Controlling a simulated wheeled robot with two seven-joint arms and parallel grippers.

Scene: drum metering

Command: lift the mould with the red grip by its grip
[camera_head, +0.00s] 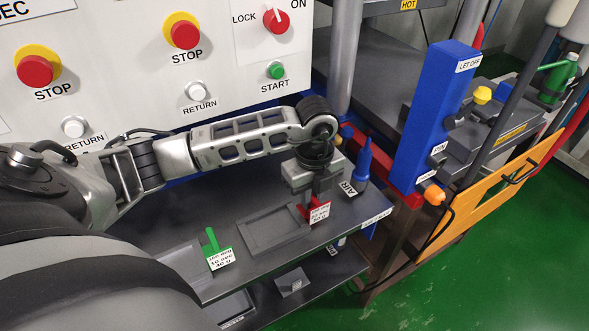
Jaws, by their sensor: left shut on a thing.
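The mould with the red grip (275,236) is a flat grey frame with a recessed middle, at the centre of the dark shelf. Its red grip (304,211) and a white tag with red lettering (319,213) are at its right end. My left gripper (311,203) reaches in from the left, points down over that end and is shut on the red grip. The fingers hide part of the grip. The mould looks level with the shelf; I cannot tell whether it touches it. My right gripper is not in view.
A blue AIR nozzle (364,160) stands close right of my gripper. The white button panel (130,60) rises behind. A blue post (433,120) stands further right.

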